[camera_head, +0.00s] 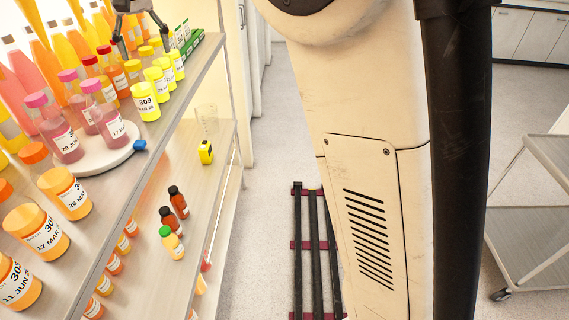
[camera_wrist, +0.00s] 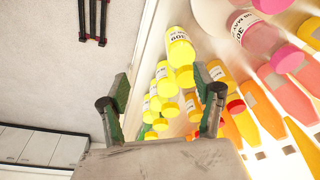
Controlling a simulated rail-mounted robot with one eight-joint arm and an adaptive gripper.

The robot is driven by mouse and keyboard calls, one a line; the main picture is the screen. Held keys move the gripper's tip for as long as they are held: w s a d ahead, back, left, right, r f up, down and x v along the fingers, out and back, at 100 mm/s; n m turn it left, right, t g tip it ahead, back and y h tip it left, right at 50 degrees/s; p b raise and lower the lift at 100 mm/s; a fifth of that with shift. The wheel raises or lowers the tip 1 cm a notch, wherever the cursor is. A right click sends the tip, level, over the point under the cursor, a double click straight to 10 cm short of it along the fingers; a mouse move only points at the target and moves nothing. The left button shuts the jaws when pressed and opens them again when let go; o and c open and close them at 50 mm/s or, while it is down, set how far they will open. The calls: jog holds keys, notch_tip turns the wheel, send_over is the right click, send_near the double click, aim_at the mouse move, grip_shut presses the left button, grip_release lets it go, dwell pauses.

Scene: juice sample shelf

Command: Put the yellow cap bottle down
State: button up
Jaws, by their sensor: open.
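Several yellow-capped bottles stand on the top shelf; the nearest yellow-cap bottle (camera_head: 145,101), labelled 309, is at the shelf's edge, with others in a row behind it. It also appears in the wrist view (camera_wrist: 180,48), beyond my gripper. My gripper (camera_head: 143,38) is at the far end of the top shelf, partly cut off by the picture's top edge. In the wrist view my gripper (camera_wrist: 161,88) has its two fingers wide apart. Yellow-capped bottles show between and beyond the fingers, none clearly gripped. I cannot tell which one was handled.
Orange-capped jars (camera_head: 36,230), pink-capped bottles (camera_head: 108,116) on a round white stand (camera_head: 105,158), and tall juice bottles crowd the shelf. Green boxes (camera_head: 190,43) stand near the far end. A lower shelf (camera_head: 150,195) holds small bottles and a yellow tape measure (camera_head: 206,152).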

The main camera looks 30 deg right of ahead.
jog(key=s+d+f+t, duration=0.1)
jog(key=s+d, duration=0.5)
jog(key=s, duration=0.3)
jog(key=s+d+f+t, duration=0.1)
jog(key=s+d, duration=0.5)
jog(key=s, duration=0.4)
jog(key=s+d+f+t, duration=0.1)
jog(key=s+d+f, duration=0.2)
jog(key=s+f, duration=0.4)
jog(key=s+d+f+t, duration=0.2)
jog(key=s+d+f, duration=0.1)
jog(key=s+f, duration=0.5)
jog(key=s, duration=0.3)
jog(key=shift+s+d, duration=0.15)
jog(key=shift+d, duration=0.1)
notch_tip(320, 180, down, 9)
jog(key=b, duration=0.9)
jog(key=shift+f, duration=0.1)
jog(key=shift+c, duration=0.3)
jog(key=shift+r, duration=0.2)
